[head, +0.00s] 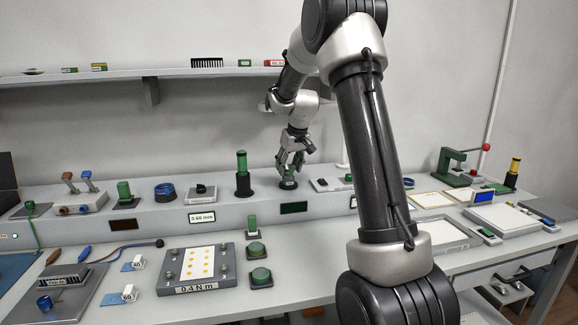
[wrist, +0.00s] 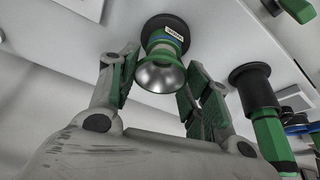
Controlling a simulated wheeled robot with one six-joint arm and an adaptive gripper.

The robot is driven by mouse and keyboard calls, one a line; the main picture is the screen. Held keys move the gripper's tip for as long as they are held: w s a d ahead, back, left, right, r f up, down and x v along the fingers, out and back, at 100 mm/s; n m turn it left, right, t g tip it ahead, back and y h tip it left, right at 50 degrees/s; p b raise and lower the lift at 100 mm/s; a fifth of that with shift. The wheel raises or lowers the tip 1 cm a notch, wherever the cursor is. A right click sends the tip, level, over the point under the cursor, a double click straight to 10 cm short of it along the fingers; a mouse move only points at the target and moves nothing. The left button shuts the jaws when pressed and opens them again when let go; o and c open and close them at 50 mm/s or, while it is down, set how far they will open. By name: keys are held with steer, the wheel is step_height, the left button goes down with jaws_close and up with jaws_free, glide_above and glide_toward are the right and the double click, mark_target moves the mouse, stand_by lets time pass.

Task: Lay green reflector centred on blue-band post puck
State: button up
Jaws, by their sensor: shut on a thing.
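The green reflector (wrist: 160,76), a small cup with a silvery bowl, is between the fingers of my gripper (wrist: 162,66) in the wrist view. Just past it are a blue band (wrist: 167,43), a white label and a black round base (wrist: 163,24), which look like the blue-band post puck. The reflector lines up roughly with the base; whether it rests on it or hovers, I cannot tell. In the head view my gripper (head: 291,163) points down over the dark puck (head: 288,184) on the raised ledge, shut on the reflector, which is largely hidden there.
A tall green post on a black base (head: 242,175) stands just left of my gripper. A grey plate with a small part (head: 331,184) lies to the right. A shelf (head: 150,73) runs along the wall behind. A blue-ringed black part (head: 165,192) stands farther left.

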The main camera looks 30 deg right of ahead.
steer(key=shift+f, duration=0.45)
steer(key=o, duration=0.9)
steer(key=shift+c, duration=0.2)
steer(key=v, duration=1.2)
steer(key=s+a, duration=0.3)
steer(key=s, duration=0.8)
steer(key=s+a+f, duration=0.1)
steer(key=s+a, duration=0.2)
steer(key=s, duration=0.9)
steer(key=s+a, duration=0.4)
steer(key=s, duration=0.8)
steer(key=shift+s+f, duration=0.25)
steer(key=shift+f, duration=0.05)
